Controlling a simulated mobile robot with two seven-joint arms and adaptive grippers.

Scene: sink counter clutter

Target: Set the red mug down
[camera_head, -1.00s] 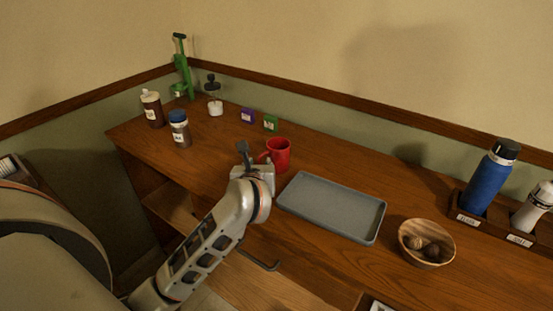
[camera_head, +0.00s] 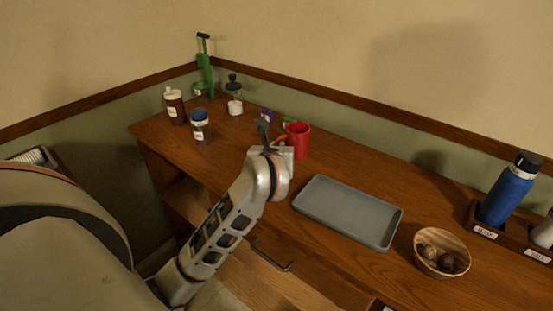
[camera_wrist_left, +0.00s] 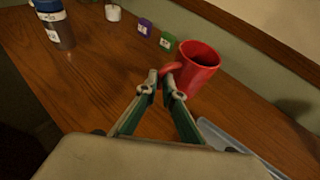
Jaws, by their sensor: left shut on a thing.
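The red mug (camera_head: 299,142) is upright or nearly so, behind the left end of the grey tray. It also shows in the left wrist view (camera_wrist_left: 197,70), with its open rim facing up and its handle toward my fingers. My left gripper (camera_wrist_left: 163,84) is shut on the mug's handle. In the head view my left gripper (camera_head: 279,143) is at the mug's left side and my wrist partly hides the handle. I cannot tell clearly whether the mug's base touches the counter. My right gripper is not in view.
The grey tray (camera_head: 325,207) lies right of my arm, with a wooden bowl (camera_head: 424,263) beyond it. A purple box (camera_head: 267,116) and a green box (camera_head: 288,121) stand close behind the mug. A blue-lidded jar (camera_head: 200,127) stands left. Bare counter lies between jar and gripper.

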